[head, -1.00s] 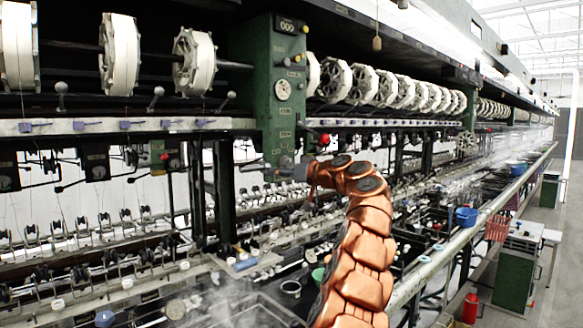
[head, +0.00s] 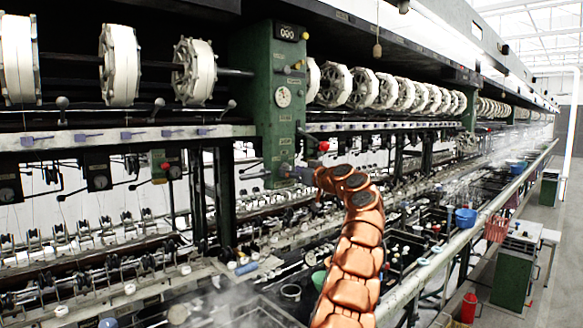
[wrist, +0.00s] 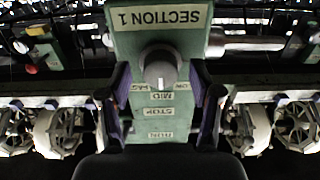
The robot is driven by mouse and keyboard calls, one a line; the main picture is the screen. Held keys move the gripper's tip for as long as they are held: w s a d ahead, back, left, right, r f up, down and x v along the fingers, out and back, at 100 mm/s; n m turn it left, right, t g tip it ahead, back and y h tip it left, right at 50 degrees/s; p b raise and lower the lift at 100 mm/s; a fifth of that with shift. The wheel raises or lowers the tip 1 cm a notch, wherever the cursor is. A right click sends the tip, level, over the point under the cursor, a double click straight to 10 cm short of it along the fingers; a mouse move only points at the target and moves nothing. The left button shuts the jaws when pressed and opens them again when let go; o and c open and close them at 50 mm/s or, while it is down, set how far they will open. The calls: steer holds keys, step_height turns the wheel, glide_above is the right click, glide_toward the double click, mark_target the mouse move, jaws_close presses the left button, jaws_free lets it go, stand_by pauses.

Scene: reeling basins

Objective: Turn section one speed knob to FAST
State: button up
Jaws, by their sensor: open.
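The grey round speed knob (wrist: 160,68) sits on a green panel (wrist: 140,43) under an upside-down SECTION 1 label in the wrist view. Its white mark points down in the picture, toward the MID label (wrist: 160,97). A partly covered label reading like FAST lies to the left of MID, and a partly covered one lies to the right. My gripper (wrist: 163,95) is open, with one dark finger on each side of the knob. I cannot tell whether the fingers touch it. In the head view my copper arm ends beside the lower green post (head: 283,130), and the fingers are hard to make out.
STOP (wrist: 160,110) and RUN (wrist: 160,134) labels lie below the knob in the wrist view. A red knob (head: 323,146) is close above my wrist in the head view. White reels (head: 385,92) line the machine.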

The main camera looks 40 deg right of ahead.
steer(key=shift+w+f, duration=0.1)
steer(key=shift+w, duration=0.25)
